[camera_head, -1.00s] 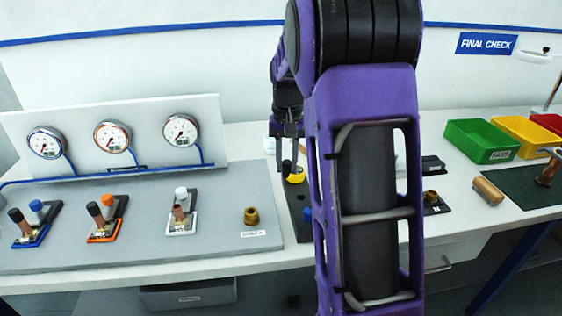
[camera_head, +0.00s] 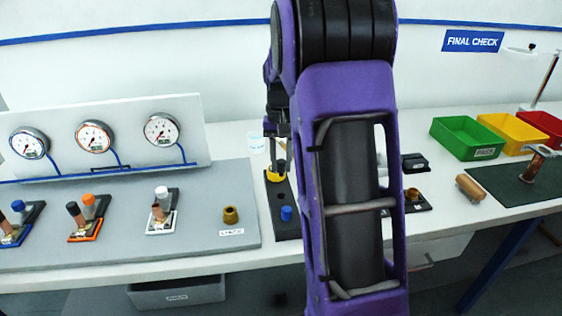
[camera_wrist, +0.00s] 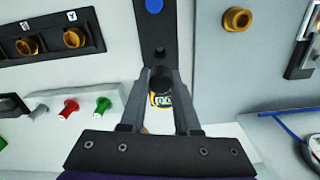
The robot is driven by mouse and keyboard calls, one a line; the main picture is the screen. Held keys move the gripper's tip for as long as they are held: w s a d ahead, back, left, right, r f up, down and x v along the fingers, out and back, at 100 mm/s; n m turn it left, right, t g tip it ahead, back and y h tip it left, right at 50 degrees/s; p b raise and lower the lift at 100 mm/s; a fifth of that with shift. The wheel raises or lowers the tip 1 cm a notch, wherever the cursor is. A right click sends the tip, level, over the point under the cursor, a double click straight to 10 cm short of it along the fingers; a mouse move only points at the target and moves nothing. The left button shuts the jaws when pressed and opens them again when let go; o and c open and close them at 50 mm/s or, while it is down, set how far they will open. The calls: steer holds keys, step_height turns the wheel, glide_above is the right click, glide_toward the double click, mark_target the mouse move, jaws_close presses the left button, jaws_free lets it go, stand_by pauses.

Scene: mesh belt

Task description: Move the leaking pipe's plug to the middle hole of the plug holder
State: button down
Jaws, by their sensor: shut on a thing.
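My gripper (camera_wrist: 160,76) is shut on a dark round piece, apparently the black plug (camera_wrist: 160,84), mostly hidden between the fingers. The black plug holder (camera_wrist: 172,28) lies below in the wrist view; it also shows beside my arm in the head view (camera_head: 293,232). A blue plug (camera_head: 286,213) stands at its near end. An empty hole (camera_wrist: 160,51) is near its middle. A yellow-rimmed item (camera_head: 276,175) is at its far end, just below my gripper. The white-framed pipe fitting (camera_head: 159,213) has a bare copper top, while the orange and blue ones have black plugs.
Three gauges (camera_head: 96,137) stand on a panel behind the fittings. A brass fitting (camera_head: 231,215) is on the grey board. Green (camera_head: 467,138), yellow and red bins stand at the right. A wooden cylinder (camera_head: 470,188) lies near a dark mat.

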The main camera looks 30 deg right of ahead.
mark_target(281, 176)
steer(key=shift+f+b, duration=1.65)
steer(key=shift+f, duration=1.25)
steer(key=shift+f+b, duration=0.35)
steer(key=shift+f, duration=1.05)
steer(key=c, duration=0.6)
jaws_free()
steer(key=shift+o, duration=0.2)
step_height(281, 176, up, 18)
steer(key=shift+f+p, duration=0.2)
steer(key=shift+p, duration=0.95)
